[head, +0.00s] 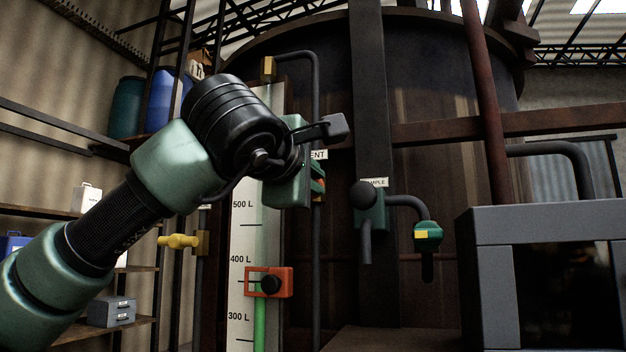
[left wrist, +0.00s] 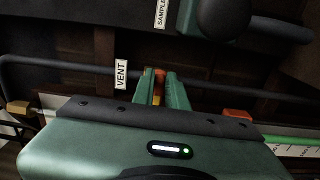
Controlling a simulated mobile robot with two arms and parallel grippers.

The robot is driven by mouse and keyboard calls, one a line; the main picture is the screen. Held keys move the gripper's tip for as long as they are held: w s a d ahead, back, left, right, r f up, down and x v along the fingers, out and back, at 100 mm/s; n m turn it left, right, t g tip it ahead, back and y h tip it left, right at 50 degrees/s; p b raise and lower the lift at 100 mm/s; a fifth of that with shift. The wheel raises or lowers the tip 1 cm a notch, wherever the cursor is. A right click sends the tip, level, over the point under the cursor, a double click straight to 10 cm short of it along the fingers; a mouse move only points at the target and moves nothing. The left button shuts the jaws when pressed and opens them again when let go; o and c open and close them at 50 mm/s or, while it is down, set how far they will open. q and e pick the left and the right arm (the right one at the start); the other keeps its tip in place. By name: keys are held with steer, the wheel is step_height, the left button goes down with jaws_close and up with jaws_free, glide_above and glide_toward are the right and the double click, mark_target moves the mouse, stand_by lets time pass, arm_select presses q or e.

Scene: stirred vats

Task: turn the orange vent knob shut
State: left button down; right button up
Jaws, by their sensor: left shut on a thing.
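The orange vent knob (left wrist: 159,77) sits between the two green fingers of my left gripper (left wrist: 160,88) in the left wrist view. The gripper is shut on it, and the fingers hide most of it. In the head view my left gripper (head: 318,184) reaches the dark vertical pipe just below the white VENT label (head: 319,155), and only a little orange shows between the fingers. The VENT label also shows in the left wrist view (left wrist: 121,74). My right gripper is in neither view.
A gauge board (head: 242,270) with litre marks and an orange slider (head: 284,281) stands below my gripper. A yellow handle (head: 180,241) is left of it. The sample valve (head: 428,234) is to the right. A grey cabinet (head: 490,270) fills the lower right.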

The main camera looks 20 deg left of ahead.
arm_select(q)
steer(key=c, duration=1.4)
jaws_free()
steer(key=shift+w, duration=0.1)
steer(key=shift+c, duration=0.2)
steer(key=s+b, duration=0.3)
steer(key=s, duration=0.4)
steer(key=shift+s+a, duration=0.15)
steer(key=shift+s, duration=0.25)
steer(key=shift+f, duration=0.1)
